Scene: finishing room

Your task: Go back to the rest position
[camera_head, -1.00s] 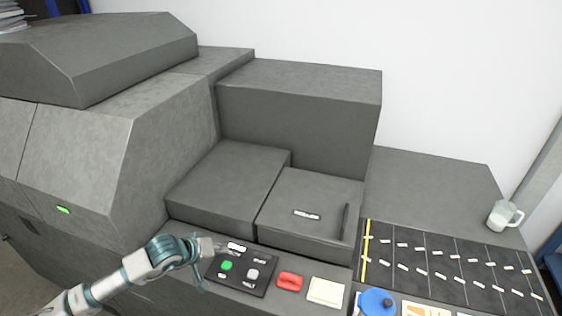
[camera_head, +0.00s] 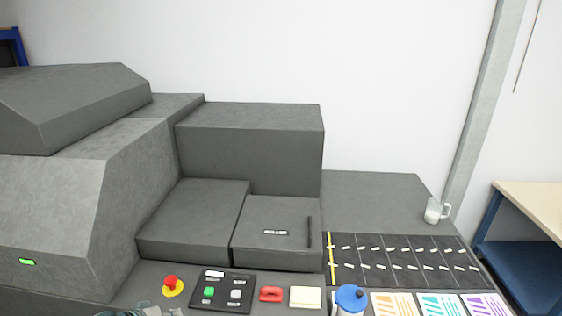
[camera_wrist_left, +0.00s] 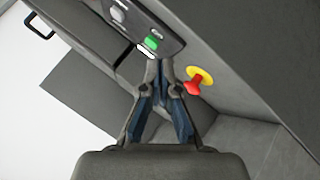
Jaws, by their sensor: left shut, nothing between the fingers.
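My left gripper (camera_wrist_left: 158,68) is shut and empty in the left wrist view, its fingertips close together. In that view it appears in front of the black control panel (camera_wrist_left: 125,22) with its green button (camera_wrist_left: 152,43); whether it touches is unclear. A red emergency button on a yellow base (camera_head: 172,286) sits left of the panel. My right gripper is in neither view.
A grey machine (camera_head: 70,190) fills the left. A red item (camera_head: 271,294), a yellowish pad (camera_head: 305,297) and a blue-lidded container (camera_head: 350,299) line the front. A glass mug (camera_head: 436,211) stands at the right. A table (camera_head: 535,205) is at the far right.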

